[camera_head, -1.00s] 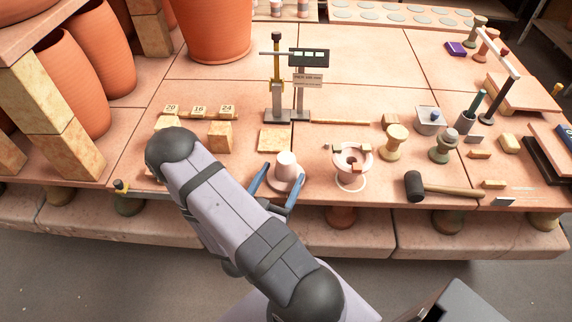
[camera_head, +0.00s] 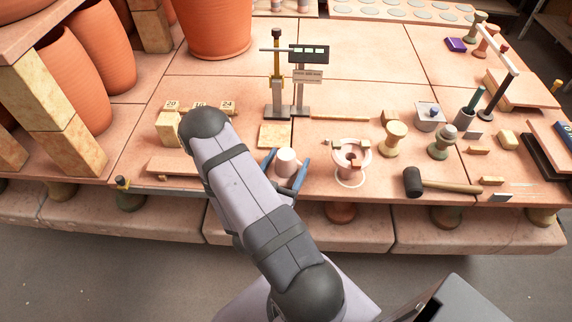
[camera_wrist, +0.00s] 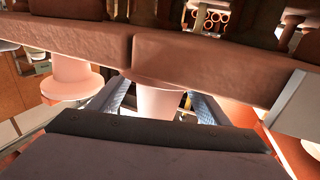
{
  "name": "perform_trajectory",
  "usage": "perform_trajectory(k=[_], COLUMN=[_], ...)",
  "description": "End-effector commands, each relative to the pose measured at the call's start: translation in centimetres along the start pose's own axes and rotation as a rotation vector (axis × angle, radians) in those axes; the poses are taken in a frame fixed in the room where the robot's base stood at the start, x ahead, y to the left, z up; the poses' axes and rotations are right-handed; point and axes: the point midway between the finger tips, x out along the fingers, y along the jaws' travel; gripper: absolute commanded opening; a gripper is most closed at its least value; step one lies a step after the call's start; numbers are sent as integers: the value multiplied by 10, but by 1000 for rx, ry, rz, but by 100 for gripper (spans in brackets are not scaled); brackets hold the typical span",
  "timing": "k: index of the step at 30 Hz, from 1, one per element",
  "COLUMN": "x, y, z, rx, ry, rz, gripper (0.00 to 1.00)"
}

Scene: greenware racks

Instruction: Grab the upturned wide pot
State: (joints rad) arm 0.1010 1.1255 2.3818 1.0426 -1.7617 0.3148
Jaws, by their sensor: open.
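The pale pink upturned pot (camera_head: 286,162) stands near the table's front edge, its rounded end up. My gripper (camera_head: 289,157) is open, with one blue finger on the left of the pot and one on the right. In the wrist view the pot (camera_wrist: 158,103) shows between the two fingers (camera_wrist: 160,92), with gaps visible beside it. The lower part of the pot is hidden behind my gripper, and I cannot tell if a finger touches it.
A ring-topped stand (camera_head: 351,160) is close on the right, then a mallet (camera_head: 413,182). A flat tile (camera_head: 273,136) lies behind the pot, and a scale-like stand (camera_head: 288,112) rises behind that. Numbered blocks (camera_head: 170,125) stand at left.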

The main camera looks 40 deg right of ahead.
Motion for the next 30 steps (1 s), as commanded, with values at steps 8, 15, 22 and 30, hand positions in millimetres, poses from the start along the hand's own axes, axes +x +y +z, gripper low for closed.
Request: perform_trajectory(k=[8, 15, 22, 30], x=[26, 28, 28, 28], y=[1, 0, 0, 0], z=[0, 0, 0, -1], rx=[1, -1, -1, 0], ry=[0, 0, 0, 2], rz=[2, 0, 0, 0], gripper=[71, 71, 30, 13])
